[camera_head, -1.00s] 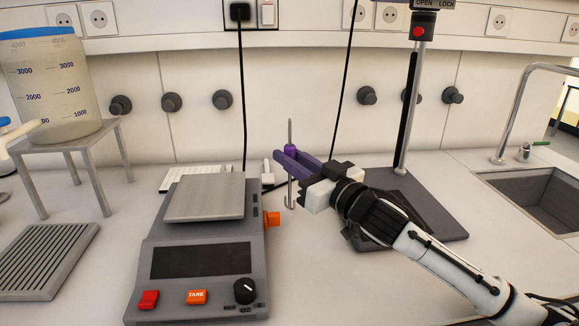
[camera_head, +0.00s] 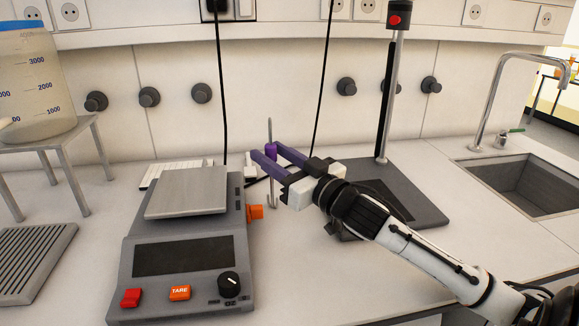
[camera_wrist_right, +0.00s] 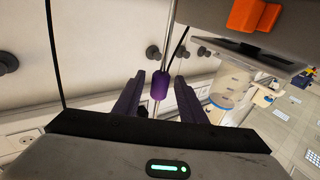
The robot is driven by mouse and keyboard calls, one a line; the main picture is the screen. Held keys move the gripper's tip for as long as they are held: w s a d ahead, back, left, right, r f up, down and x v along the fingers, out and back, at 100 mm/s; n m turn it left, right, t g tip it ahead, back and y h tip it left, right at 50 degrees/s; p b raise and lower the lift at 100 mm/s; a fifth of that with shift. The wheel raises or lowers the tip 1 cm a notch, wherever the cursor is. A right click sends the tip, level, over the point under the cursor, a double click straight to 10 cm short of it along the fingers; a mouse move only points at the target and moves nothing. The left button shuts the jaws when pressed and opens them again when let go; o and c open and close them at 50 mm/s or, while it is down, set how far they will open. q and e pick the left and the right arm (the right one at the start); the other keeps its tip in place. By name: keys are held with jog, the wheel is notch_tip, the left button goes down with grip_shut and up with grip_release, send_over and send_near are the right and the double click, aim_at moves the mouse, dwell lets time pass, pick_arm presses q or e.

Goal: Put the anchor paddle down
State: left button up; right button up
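The anchor paddle (camera_head: 265,193) is a thin metal rod with a purple collar and a hooked lower end. In the head view it stands nearly upright beside the balance, its lower end at the bench top; I cannot tell whether it bears on the bench. My right gripper (camera_head: 261,155) reaches in from the right with its purple fingers spread on either side of the rod. In the right wrist view the purple collar (camera_wrist_right: 160,85) shows between the fingers, with gaps on both sides. My left gripper is not in view.
The balance (camera_head: 188,258) with its flat pan stands just left of the paddle. A stand (camera_head: 425,212) with an upright pole is behind my right arm. A sink (camera_head: 530,185) is at the right. A metal stool (camera_head: 45,145) carries a large jug (camera_head: 35,85).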

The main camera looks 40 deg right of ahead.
jog(key=s+f, duration=0.1)
jog(key=s, duration=1)
jog(key=shift+s+f, duration=0.2)
jog(key=shift+s, duration=0.15)
jog(key=shift+d, duration=0.1)
